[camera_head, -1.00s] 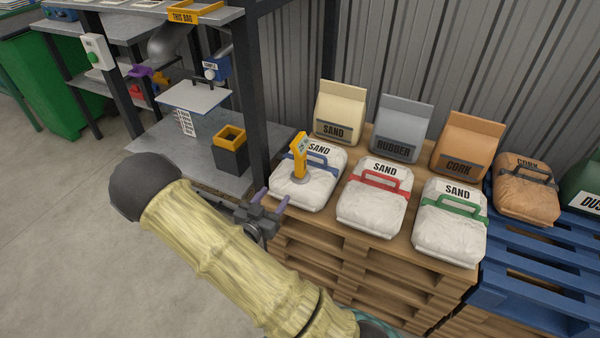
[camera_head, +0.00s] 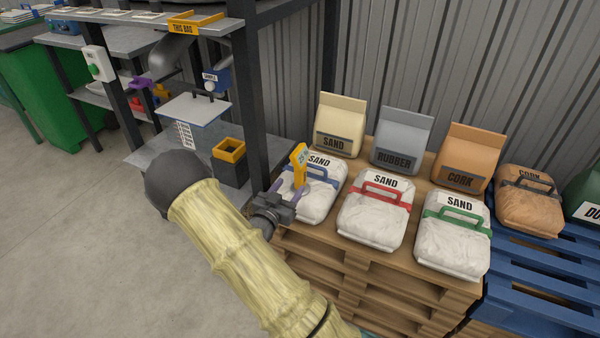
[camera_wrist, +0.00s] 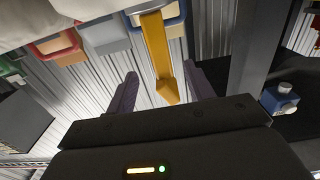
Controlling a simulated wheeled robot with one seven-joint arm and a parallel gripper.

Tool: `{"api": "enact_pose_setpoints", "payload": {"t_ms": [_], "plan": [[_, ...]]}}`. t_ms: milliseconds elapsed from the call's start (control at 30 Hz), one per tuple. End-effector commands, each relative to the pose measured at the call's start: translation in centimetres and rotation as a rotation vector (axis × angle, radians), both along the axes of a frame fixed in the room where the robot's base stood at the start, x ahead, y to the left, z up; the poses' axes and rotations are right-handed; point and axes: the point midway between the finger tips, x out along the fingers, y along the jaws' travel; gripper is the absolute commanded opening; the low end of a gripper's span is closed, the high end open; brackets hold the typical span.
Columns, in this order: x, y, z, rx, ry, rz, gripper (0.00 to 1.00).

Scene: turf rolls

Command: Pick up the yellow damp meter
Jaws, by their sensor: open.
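The yellow damp meter (camera_head: 299,163) stands upright on the white sand bag with the blue handle (camera_head: 318,203), the leftmost of the white bags. Its top carries a pale blue display. My gripper (camera_head: 288,190) is open at the near left side of the meter, with its purple fingers at about the height of the meter's lower part. In the wrist view, the meter (camera_wrist: 158,52) lies between the two fingers of my gripper (camera_wrist: 161,72), with a gap on both sides.
White sand bags with red (camera_head: 375,215) and green (camera_head: 453,238) handles lie to the right on the wooden pallet stack (camera_head: 360,285). Upright sand, rubber and cork bags stand behind. A dark shelf post (camera_head: 248,100) rises close to the left of my gripper.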

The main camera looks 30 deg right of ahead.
Motion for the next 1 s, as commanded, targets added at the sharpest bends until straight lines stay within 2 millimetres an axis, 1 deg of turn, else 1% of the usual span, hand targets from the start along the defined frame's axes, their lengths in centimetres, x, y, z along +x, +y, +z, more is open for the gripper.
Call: {"api": "enact_pose_setpoints", "payload": {"t_ms": [33,200,533,633,900,1000], "plan": [[0.5,-0.8,-0.1,-0.001,-0.002,-0.002,0.53],[1.8,-2.3,0.0,-0.001,-0.001,-0.001,0.53],[1.9,-2.5,0.0,-0.001,0.001,0.0,0.53],[2.2,-2.9,-0.1,-0.001,-0.001,0.0,0.53],[4.6,-5.8,-0.2,-0.001,-0.002,-0.002,0.53],[5.1,-6.3,-0.2,0.0,0.0,0.001,0.53]]}}
